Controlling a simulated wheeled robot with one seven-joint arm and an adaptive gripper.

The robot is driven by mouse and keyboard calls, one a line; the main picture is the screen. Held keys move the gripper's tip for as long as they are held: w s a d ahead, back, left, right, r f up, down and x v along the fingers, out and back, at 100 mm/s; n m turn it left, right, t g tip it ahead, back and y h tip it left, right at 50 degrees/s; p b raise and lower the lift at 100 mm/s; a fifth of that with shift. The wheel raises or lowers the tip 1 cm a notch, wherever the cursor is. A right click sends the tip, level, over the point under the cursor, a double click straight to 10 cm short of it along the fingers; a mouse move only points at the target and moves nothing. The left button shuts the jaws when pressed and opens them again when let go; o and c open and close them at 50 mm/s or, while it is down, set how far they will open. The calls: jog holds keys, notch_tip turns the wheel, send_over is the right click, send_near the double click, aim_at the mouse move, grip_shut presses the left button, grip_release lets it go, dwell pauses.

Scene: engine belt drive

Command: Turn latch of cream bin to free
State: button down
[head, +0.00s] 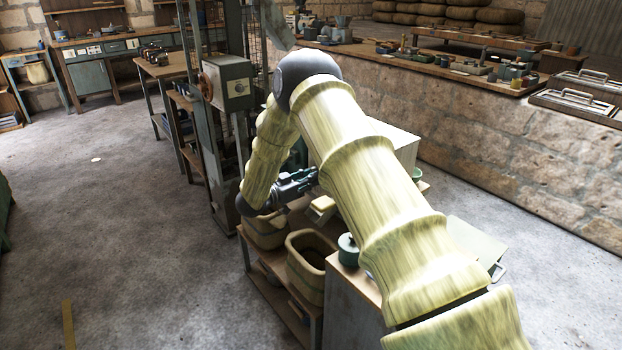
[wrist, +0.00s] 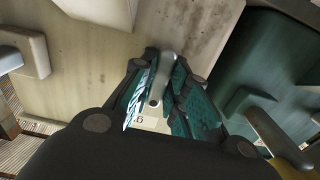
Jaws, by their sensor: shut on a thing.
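The cream bin (wrist: 95,50) fills the upper left and middle of the wrist view, with a stained front face. In the head view a pale box (head: 402,147) shows partly behind my arm; I cannot tell if it is the same bin. A small grey metal latch lever (wrist: 158,88) stands between my fingers in the wrist view. My gripper (wrist: 163,78) is shut on this latch, with its teal pads on both sides. My gripper also shows in the head view (head: 306,181), reaching right above the shelf. The latch's base is partly hidden by the fingers.
A dark green bin (wrist: 275,65) stands close on the right in the wrist view, with a brass-coloured lever (wrist: 277,140). A pale block-like handle (wrist: 24,52) is at the left. Woven baskets (head: 306,258) and a green round pot (head: 348,248) stand below my arm.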

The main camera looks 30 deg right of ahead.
jog(key=shift+f, duration=0.1)
jog(key=c, duration=1.4)
grip_release()
jog(key=a, duration=0.8)
jog(key=s+a, duration=0.1)
jog(key=a, duration=0.3)
